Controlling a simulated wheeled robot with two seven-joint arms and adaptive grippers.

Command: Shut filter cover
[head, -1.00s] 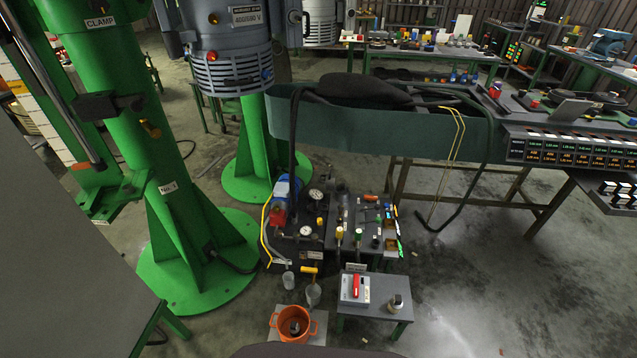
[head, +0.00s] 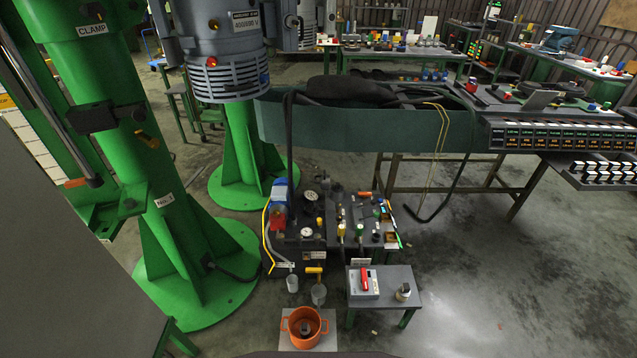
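Neither of my grippers is in the head view. A low dark machine unit (head: 308,256) with gauges, a blue motor (head: 280,190) and a red part (head: 279,216) stands on the floor near the middle. It carries several small knobs and yellow-topped fittings (head: 342,230). I cannot tell which part is the filter cover, or whether it is open or shut. In front of the unit, a yellow handle (head: 314,270) sticks out above two grey cups (head: 318,295).
A small grey table (head: 409,275) holds a white box with a red handle (head: 364,281) and a small jar (head: 403,292). An orange pot (head: 305,327) sits on a light mat. Green clamp column (head: 157,165) stands left; the floor at right (head: 500,290) is open.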

